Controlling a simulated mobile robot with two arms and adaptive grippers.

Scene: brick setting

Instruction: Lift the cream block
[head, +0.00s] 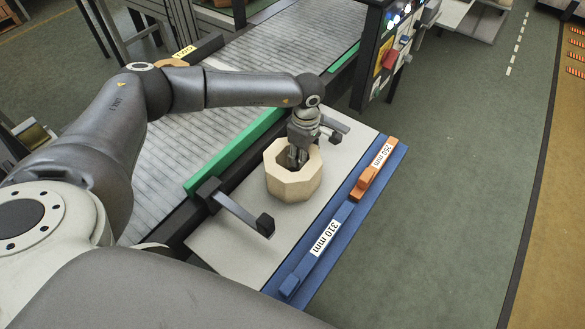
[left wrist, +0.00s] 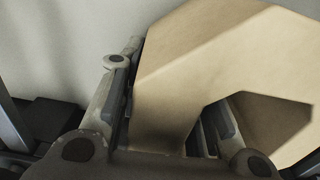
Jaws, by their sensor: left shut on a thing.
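The cream block (head: 291,188) is an eight-sided ring with a hollow middle, upright at the grey work plate (head: 225,245). I cannot tell whether it touches the plate or is just above it. My left gripper (head: 298,156) points down at the block's far side and is shut on its wall. In the left wrist view, the cream block (left wrist: 205,50) fills the right side. Its wall lies between the two fingers of my left gripper (left wrist: 172,105), one outside and one in the hollow. The fingertips are partly hidden. My right gripper is not in view.
Dark clamp-like bars (head: 240,211) stand on the plate, one near left and one behind the block (head: 335,127). A blue rail (head: 335,225) with an orange piece (head: 374,172) edges the right. A conveyor (head: 170,150) with a green strip (head: 235,152) lies left. Floor is clear right.

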